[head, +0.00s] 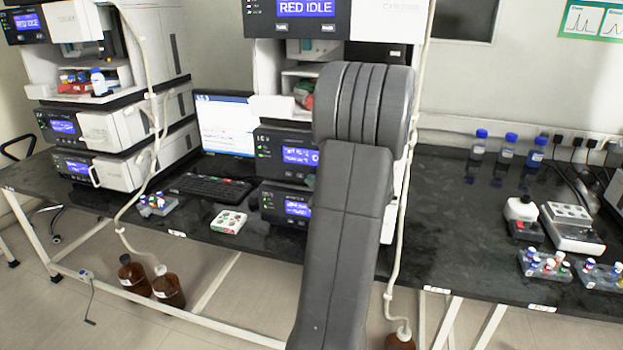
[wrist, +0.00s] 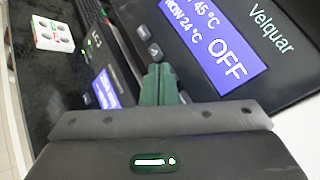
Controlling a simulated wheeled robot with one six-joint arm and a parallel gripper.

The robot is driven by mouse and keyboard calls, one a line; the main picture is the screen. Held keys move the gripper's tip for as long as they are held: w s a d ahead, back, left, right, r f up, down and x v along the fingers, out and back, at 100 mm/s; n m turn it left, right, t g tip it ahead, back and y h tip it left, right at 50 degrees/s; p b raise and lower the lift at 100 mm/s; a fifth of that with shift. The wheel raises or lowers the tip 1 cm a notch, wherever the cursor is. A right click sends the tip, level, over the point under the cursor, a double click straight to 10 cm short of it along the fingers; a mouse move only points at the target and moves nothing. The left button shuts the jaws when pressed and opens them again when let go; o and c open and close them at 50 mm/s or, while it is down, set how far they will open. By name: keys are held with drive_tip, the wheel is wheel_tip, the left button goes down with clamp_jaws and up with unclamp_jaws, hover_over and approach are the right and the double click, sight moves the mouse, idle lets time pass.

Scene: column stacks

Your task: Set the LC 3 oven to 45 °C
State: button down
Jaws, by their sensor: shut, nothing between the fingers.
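In the wrist view, a dark oven panel (wrist: 205,15) marked "Velquar" fills the upper right, tilted. Its blue display (wrist: 212,45) reads 45 °C on the upper line, "NOW 24 °C" below and "OFF" in large letters. Two small buttons, one (wrist: 143,32) above the other (wrist: 154,50), sit left of the display; the lower one bears a triangle. My gripper (wrist: 160,78) is shut and empty, its green fingertips just below the lower button. I cannot tell whether they touch the panel. In the head view my arm hides the gripper and part of the middle column stack (head: 285,150).
Another unit with a blue display (wrist: 105,88) lies beside the panel in the wrist view. A white vial tray (wrist: 52,34) sits on the bench.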

drive_tip(key=shift+s, duration=0.15)
drive_tip(key=shift+s+a+b, duration=0.2)
drive_tip(key=shift+s+b, duration=0.35)
drive_tip(key=shift+s, duration=0.1)
drive_tip(key=s, duration=0.1)
drive_tip(key=s+a+b, duration=0.1)
drive_tip(key=s, duration=0.1)
drive_tip(key=s+b, duration=0.1)
drive_tip(key=shift+s+a, duration=0.3)
drive_tip(key=shift+s, duration=0.05)
drive_tip(key=shift+w, duration=0.1)
idle(0.3)
drive_tip(key=shift+w+d+p, duration=0.3)
drive_tip(key=shift+w, duration=0.55)
